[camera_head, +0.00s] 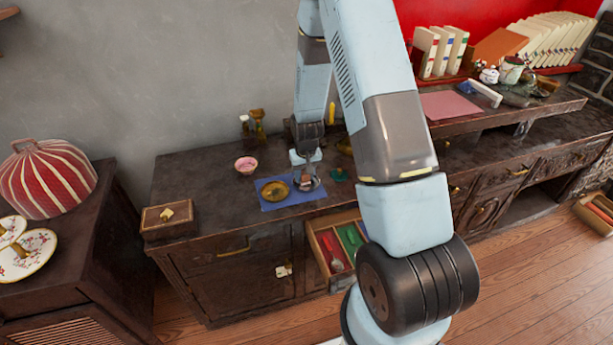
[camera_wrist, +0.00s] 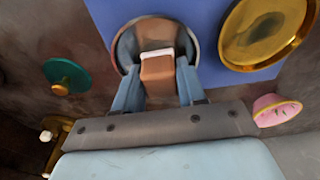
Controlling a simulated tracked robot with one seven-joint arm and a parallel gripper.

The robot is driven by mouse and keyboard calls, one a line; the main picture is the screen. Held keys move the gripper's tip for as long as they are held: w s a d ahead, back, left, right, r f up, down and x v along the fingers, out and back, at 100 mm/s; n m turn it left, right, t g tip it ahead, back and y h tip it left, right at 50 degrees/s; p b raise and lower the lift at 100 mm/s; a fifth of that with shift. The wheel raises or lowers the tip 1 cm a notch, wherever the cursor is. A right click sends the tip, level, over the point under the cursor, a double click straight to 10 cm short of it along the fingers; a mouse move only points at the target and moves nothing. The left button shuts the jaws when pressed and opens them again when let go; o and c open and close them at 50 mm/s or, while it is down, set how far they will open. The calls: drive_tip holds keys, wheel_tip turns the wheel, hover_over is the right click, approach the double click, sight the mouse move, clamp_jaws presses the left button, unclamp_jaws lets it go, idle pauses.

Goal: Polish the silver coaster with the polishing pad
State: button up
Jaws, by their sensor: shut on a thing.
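The silver coaster (camera_head: 314,187) lies on the right part of a blue mat (camera_head: 298,205) on the dark cabinet top. In the wrist view the round silver coaster (camera_wrist: 126,45) has a bright rim and is partly hidden. My gripper (camera_wrist: 157,78) is shut on the polishing pad (camera_wrist: 158,70), a brown block with a white end. The pad overlaps the coaster's middle in the wrist view; I cannot tell whether it touches the surface. In the head view my gripper (camera_head: 306,171) points down over the coaster, and the pad is too small to make out.
A gold dish (camera_head: 275,191) lies on the mat left of the coaster. A pink bowl (camera_head: 246,165) stands behind it. A green lid (camera_head: 338,175) with a gold knob (camera_wrist: 61,87) is to the right. A wooden box (camera_head: 168,217) sits at the left; an open drawer (camera_head: 320,250) juts out below.

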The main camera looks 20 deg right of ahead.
drive_tip(key=shift+s+a, duration=0.6)
drive_tip(key=shift+s+d, duration=0.55)
drive_tip(key=shift+d, duration=0.1)
drive_tip(key=shift+w+d+r, duration=0.1)
drive_tip(key=shift+w+d, duration=0.4)
drive_tip(key=shift+w, duration=0.15)
drive_tip(key=shift+w+a, duration=0.55)
drive_tip(key=shift+a, duration=0.1)
drive_tip(key=shift+s+a, duration=0.55)
drive_tip(key=shift+s, duration=0.1)
drive_tip(key=shift+s+d, duration=0.55)
drive_tip(key=shift+d, duration=0.15)
drive_tip(key=shift+w+d, duration=0.5)
drive_tip(key=shift+w, duration=0.2)
drive_tip(key=shift+w+a, duration=0.5)
drive_tip(key=shift+a, duration=0.15)
drive_tip(key=shift+s+a, duration=0.5)
drive_tip(key=shift+s, duration=0.1)
drive_tip(key=shift+s+d, duration=0.6)
drive_tip(key=shift+d, duration=0.05)
